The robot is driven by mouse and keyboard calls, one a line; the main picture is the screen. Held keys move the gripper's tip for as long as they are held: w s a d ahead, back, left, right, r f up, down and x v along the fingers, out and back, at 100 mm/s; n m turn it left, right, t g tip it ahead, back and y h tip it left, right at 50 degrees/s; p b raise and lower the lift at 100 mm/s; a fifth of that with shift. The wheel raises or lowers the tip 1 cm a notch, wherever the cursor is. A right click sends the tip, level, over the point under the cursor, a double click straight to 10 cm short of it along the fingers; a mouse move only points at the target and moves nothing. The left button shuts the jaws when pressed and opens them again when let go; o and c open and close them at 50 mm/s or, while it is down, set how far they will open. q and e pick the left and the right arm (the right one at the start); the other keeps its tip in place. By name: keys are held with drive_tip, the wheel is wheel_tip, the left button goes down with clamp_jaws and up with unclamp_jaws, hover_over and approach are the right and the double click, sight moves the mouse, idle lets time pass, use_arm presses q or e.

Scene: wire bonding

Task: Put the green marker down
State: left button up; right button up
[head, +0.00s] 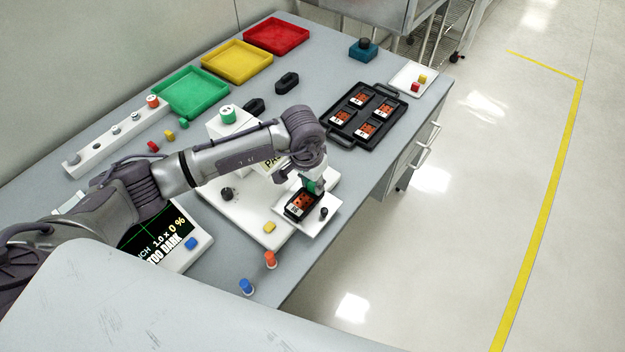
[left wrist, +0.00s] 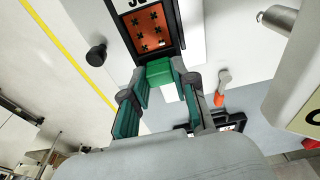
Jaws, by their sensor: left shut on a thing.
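My left gripper (head: 313,186) points down over the white stage plate (head: 318,228) on the machine. It is shut on the green marker (left wrist: 159,72), a small green block between the fingertips in the left wrist view. The marker is at the edge of the black carrier (left wrist: 178,44) with an orange board (left wrist: 148,30); I cannot tell whether it touches it. In the head view the carrier (head: 290,214) lies on the stage plate, partly hidden by my gripper. My right gripper is in neither view.
A black knob (head: 323,211) stands on the stage plate. A black tray (head: 337,138) with several orange boards and a white dish (head: 414,78) with small cubes lie farther back. Green (head: 190,92), yellow (head: 237,62) and red (head: 276,36) bins line the back.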

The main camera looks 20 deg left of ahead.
use_arm(q)
drive_tip(key=shift+f, duration=0.2)
drive_tip(key=o, duration=0.7)
drive_tip(key=shift+a, duration=0.1)
drive_tip(key=shift+c, duration=0.2)
drive_tip(key=shift+o, duration=0.7)
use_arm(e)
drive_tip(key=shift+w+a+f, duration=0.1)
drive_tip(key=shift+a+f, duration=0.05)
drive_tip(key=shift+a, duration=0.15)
use_arm(q)
drive_tip(key=shift+r, duration=0.1)
drive_tip(key=shift+r, duration=0.5)
wheel_tip(320, 180, up, 11)
drive_tip(key=s+b, duration=0.1)
drive_tip(key=b, duration=0.1)
drive_tip(key=shift+s+a, duration=0.3)
drive_tip(key=shift+s, duration=0.05)
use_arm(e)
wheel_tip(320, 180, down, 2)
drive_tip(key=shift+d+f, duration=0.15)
